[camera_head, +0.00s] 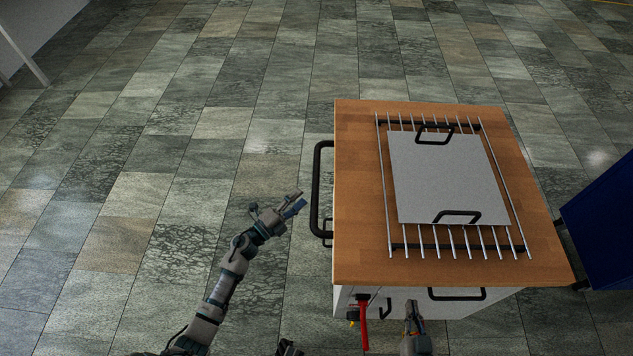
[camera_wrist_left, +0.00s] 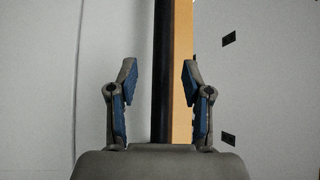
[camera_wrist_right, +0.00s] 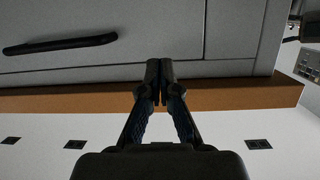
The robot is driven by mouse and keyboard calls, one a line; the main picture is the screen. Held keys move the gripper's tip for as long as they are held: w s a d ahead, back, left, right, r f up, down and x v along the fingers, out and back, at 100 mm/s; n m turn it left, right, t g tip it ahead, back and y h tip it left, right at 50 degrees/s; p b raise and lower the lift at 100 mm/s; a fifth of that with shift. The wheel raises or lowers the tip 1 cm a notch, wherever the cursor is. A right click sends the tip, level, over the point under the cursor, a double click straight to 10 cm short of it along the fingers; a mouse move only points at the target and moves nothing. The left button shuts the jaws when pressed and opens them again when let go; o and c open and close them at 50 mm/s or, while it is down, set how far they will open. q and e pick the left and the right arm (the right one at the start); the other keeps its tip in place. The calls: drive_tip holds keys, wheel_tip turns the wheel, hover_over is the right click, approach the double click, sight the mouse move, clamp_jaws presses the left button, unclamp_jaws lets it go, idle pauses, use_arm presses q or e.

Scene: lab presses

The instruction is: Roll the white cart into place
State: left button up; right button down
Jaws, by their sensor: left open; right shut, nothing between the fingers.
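The white cart (camera_head: 352,296) has a wooden top (camera_head: 360,225) and stands at the right of the head view. A black push handle (camera_head: 316,190) sticks out from its left side. My left gripper (camera_head: 297,205) is open just left of this handle, and a gap shows between them. In the left wrist view the dark handle bar (camera_wrist_left: 162,70) lies between the open fingers (camera_wrist_left: 160,90) in the picture, ahead of them. My right gripper (camera_head: 415,308) is shut and empty at the cart's front side. In the right wrist view its fingertips (camera_wrist_right: 160,72) meet before the drawer front.
A metal rack (camera_head: 520,245) with a grey plate (camera_head: 440,180) lies on the cart top. A red-handled tool (camera_head: 363,322) hangs at the front, near a black drawer handle (camera_head: 457,294). A blue object (camera_head: 605,225) stands close at right. Tiled floor (camera_head: 200,140) is clear at left.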

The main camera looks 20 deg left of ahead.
sight(315, 183)
use_arm(q)
drive_tip(key=x, duration=0.6)
drive_tip(key=shift+w+b, duration=0.4)
drive_tip(key=shift+w, duration=0.65)
drive_tip(key=shift+d+r, duration=0.1)
drive_tip(key=shift+d, duration=0.4)
drive_tip(key=shift+c, duration=0.8)
drive_tip(key=shift+d, duration=0.1)
clamp_jaws()
drive_tip(key=shift+s+a, duration=0.1)
drive_tip(key=shift+a, duration=0.25)
use_arm(e)
drive_tip(key=shift+w+a+r+t+y, duration=0.15)
drive_tip(key=shift+w+a+r+t, duration=0.1)
drive_tip(key=shift+r+t, duration=0.35)
drive_tip(key=shift+w+a+r+t+y, duration=0.15)
drive_tip(key=shift+a+r+t, duration=0.2)
drive_tip(key=shift+r, duration=0.45)
